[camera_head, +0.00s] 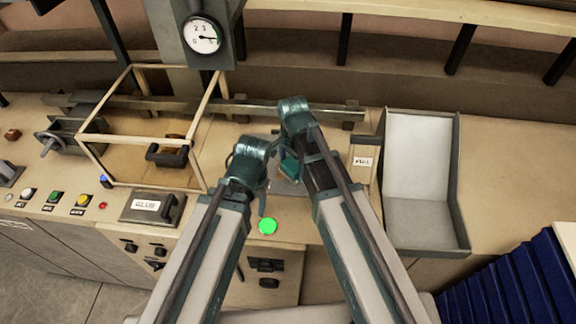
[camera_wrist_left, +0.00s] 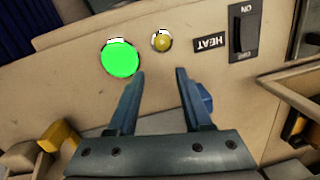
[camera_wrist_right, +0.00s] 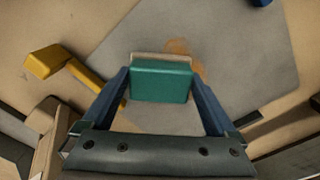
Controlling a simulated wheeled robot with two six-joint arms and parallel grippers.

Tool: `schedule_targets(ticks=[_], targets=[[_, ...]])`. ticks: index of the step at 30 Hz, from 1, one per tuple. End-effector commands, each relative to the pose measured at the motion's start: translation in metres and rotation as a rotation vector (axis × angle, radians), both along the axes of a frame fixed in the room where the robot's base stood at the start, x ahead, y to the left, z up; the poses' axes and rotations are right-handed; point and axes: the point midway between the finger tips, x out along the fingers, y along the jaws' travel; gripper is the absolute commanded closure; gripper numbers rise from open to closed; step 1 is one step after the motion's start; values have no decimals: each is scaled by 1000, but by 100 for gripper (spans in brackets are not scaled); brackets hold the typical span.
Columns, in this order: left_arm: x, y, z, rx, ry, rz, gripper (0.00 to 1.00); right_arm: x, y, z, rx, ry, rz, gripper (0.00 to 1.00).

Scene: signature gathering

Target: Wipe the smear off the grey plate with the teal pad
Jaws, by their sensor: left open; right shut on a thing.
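The teal pad (camera_wrist_right: 161,82) is held between the fingers of my right gripper (camera_wrist_right: 160,90) in the right wrist view. The grey plate (camera_wrist_right: 235,60) lies flat beneath it. An orange-brown smear (camera_wrist_right: 179,47) shows on the plate just beyond the pad and is partly hidden by it. Whether the pad touches the plate I cannot tell. In the head view the plate (camera_head: 288,187) is mostly hidden by my arms, and the pad (camera_head: 289,169) shows a little. My left gripper (camera_wrist_left: 160,72) is open and empty near the lit green button (camera_wrist_left: 120,58).
A yellow handle (camera_wrist_right: 45,62) lies left of the plate. An open wooden frame (camera_head: 210,100) stands at the left, and a grey tray (camera_head: 455,180) at the right. A label reading HEAT (camera_wrist_left: 210,43) and a switch (camera_wrist_left: 243,30) sit near the left gripper.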

Motion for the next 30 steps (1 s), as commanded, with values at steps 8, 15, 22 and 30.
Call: schedule_targets(ticks=[8,15,22,30], targets=[[0,0,-2,0,0,0,50,-5,-23,-2,0,0,-1,52],[0,0,-2,0,0,0,50,-4,-26,-2,-1,0,1,52],[0,0,-1,0,0,0,50,10,-28,-1,-1,-1,0,52],[0,0,0,0,0,0,50,14,-28,0,0,0,1,52]])
